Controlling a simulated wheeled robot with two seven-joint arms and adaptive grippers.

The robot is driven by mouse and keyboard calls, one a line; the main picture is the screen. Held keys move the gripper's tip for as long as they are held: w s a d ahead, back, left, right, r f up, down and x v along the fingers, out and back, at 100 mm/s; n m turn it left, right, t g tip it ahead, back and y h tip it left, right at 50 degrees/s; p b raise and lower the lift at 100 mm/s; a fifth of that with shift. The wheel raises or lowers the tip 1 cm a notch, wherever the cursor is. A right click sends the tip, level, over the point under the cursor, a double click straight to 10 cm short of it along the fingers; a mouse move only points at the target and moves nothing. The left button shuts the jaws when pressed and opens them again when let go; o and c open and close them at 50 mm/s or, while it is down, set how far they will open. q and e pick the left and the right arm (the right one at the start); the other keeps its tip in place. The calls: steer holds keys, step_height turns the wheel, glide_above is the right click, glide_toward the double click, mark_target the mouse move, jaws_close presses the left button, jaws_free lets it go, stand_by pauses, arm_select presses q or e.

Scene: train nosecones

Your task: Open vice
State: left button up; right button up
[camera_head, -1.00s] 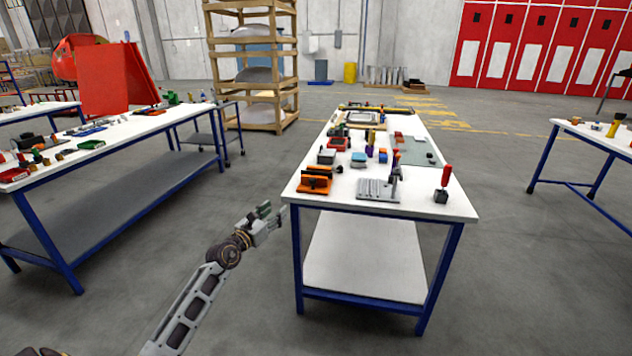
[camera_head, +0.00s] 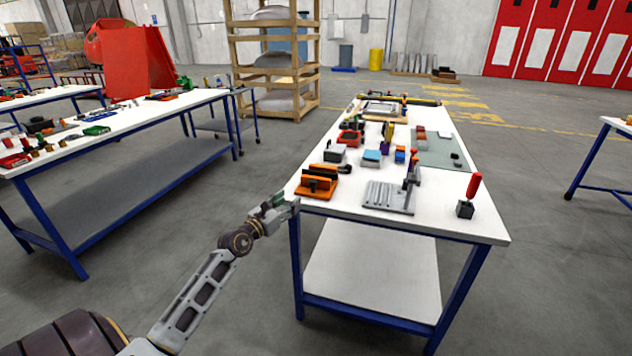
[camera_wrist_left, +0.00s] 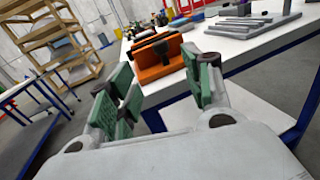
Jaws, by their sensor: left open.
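The vice appears to be the orange block with dark jaws (camera_head: 318,183) at the near left corner of the middle table. It also shows in the left wrist view (camera_wrist_left: 158,70), beyond my fingers. Whether its jaws are apart is hard to tell. My left gripper (camera_head: 283,203) is at the table's near left corner, short of the vice and apart from it. In the left wrist view its green-padded fingers (camera_wrist_left: 160,98) are spread and empty, with the vice in line with the gap between them. My right gripper is not in view.
The white table (camera_head: 340,207) has blue legs. A grey slotted plate with an upright post (camera_head: 388,196) stands right of the vice, and a red-handled tool on a dark block (camera_head: 469,197) farther right. Small parts lie behind the vice. Grey floor between the tables is free.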

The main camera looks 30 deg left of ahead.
arm_select(q)
steer(key=shift+w, duration=0.2)
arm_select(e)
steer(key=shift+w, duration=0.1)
arm_select(q)
steer(key=shift+s+r, duration=0.1)
steer(key=shift+w, duration=0.25)
glide_toward(310, 183)
steer(key=shift+w, duration=2)
steer(key=shift+w+d+b, duration=0.2)
steer(key=shift+w+b, duration=0.25)
steer(key=shift+w, duration=1.35)
steer(key=shift+w+b, duration=0.35)
steer(key=shift+w, duration=0.95)
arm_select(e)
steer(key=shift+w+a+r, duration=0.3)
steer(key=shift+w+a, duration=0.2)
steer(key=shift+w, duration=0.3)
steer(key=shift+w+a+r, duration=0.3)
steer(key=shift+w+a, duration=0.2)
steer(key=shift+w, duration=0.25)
